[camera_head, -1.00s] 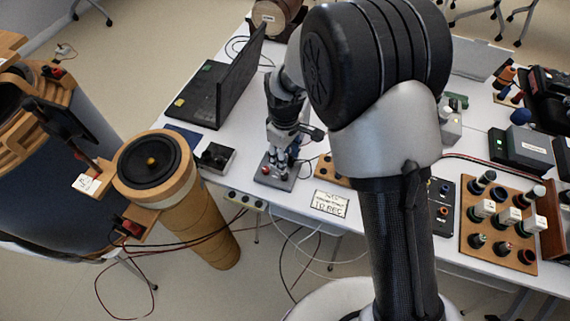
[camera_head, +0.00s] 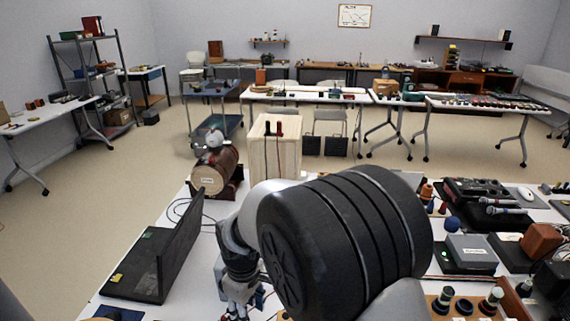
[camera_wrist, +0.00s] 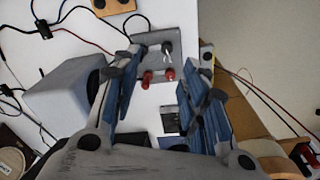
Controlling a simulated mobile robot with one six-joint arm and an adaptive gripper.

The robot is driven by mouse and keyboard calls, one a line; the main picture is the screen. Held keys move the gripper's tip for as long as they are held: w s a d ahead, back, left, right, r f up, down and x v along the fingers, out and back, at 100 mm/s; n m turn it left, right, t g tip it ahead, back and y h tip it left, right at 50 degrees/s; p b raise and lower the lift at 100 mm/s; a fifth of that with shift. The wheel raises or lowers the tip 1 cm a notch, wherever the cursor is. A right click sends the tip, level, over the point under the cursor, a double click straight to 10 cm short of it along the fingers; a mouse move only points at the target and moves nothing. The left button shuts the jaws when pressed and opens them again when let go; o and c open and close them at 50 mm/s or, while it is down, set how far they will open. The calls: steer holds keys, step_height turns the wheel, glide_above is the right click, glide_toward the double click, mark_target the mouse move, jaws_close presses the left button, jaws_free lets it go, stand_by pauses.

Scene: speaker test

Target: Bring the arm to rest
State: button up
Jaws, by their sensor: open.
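My gripper (camera_head: 238,309) hangs over the white table, to the right of the open black laptop (camera_head: 160,262). Its lower end is cut off by the bottom edge of the head view. In the wrist view my gripper (camera_wrist: 165,92) has its blue-padded fingers spread apart with nothing held. A grey plate (camera_wrist: 157,42) with red terminals and a small lever lies beyond the fingertips, partly in the gap between them. My arm covers much of the middle of the table in the head view.
Microphones, a grey box (camera_head: 471,250) and other gear crowd the right side. Open floor lies farther back.

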steer(key=s+d+r+m+t, duration=0.1)
steer(key=s+d+r+m, duration=0.2)
steer(key=d+r, duration=0.5)
steer(key=s+d+r+m+t, duration=0.1)
steer(key=s+d+r+m, duration=0.25)
steer(key=d+r, duration=0.4)
steer(key=s+d+r+m+t, duration=0.1)
steer(key=s+d+m, duration=0.2)
steer(key=s, duration=0.4)
steer(key=s+d+r+m+t, duration=0.1)
steer(key=s+d+r+m, duration=0.1)
steer(key=s+d, duration=0.3)
steer(key=shift+s+d+r+m, duration=0.35)
steer(key=shift+s+m, duration=0.2)
steer(key=shift+s, duration=0.4)
